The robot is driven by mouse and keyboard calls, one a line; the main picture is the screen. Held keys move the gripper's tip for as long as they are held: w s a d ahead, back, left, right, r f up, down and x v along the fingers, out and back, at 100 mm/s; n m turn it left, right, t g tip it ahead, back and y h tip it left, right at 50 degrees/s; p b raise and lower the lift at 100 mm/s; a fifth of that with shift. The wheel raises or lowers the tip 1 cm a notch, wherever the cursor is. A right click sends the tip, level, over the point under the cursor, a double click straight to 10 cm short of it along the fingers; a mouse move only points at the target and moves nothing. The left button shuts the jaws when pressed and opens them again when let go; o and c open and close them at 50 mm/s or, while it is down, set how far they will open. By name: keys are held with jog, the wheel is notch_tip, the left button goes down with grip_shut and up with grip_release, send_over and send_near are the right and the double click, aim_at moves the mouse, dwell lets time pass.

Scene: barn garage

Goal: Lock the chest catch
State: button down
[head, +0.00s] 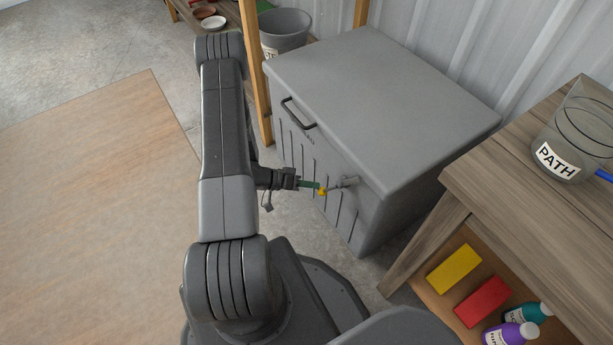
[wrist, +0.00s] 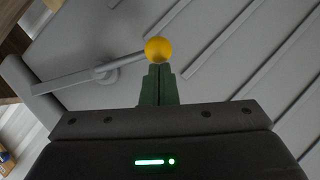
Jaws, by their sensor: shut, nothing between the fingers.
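The grey chest (head: 390,105) stands with its lid down, a dark handle (head: 298,113) on its front. The catch is a grey lever (head: 345,182) with a yellow ball knob (head: 322,190) at its end, on the chest front below the lid's edge. In the wrist view the lever (wrist: 90,76) runs from the left to the yellow knob (wrist: 158,49). My gripper (head: 317,186) has green fingers, pressed together and empty. In the wrist view the fingertips (wrist: 158,70) sit just below the knob; whether they touch it I cannot tell.
A wooden shelf unit (head: 480,180) stands close on the right, with a glass jar labelled PATH (head: 565,155) on top and yellow and red blocks (head: 454,270) below. A grey bucket (head: 285,30) and a wooden post (head: 256,75) stand behind left.

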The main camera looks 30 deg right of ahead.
jog(key=shift+s+d+f+n+g+h+b, duration=0.15)
jog(key=shift+s+f+n+g+h+b, duration=0.75)
jog(key=shift+s+f+n+g+b, duration=0.7)
jog(key=shift+s+b, duration=0.35)
jog(key=shift+b, duration=0.05)
